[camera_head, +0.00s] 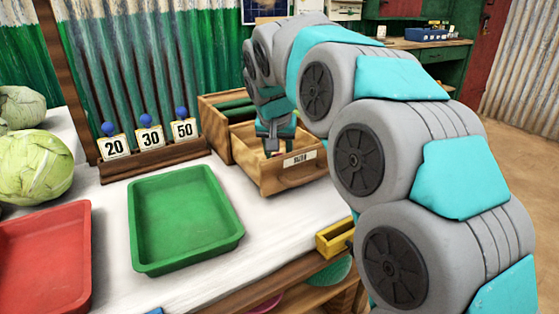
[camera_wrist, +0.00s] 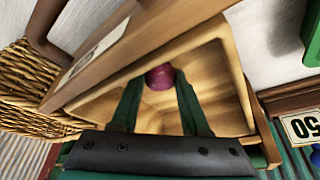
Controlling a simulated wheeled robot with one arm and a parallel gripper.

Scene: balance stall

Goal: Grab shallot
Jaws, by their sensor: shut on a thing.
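The shallot (camera_wrist: 160,77) is a small purple-red bulb between my fingertips in the wrist view. My gripper (camera_head: 272,149) reaches down into an open wooden drawer (camera_head: 298,176) that has a label on its front. The two green fingers are shut on the shallot, inside the drawer's walls (camera_wrist: 236,72). In the head view the shallot is mostly hidden by my gripper and the drawer.
A green tray (camera_head: 180,220) and a red tray (camera_head: 45,262) lie on the white counter. Number cards (camera_head: 150,139) stand behind them. Cabbages (camera_head: 32,167) are at left. A small yellow drawer (camera_head: 335,239) juts from the front edge. A wicker basket (camera_wrist: 28,85) shows beside the wooden drawer.

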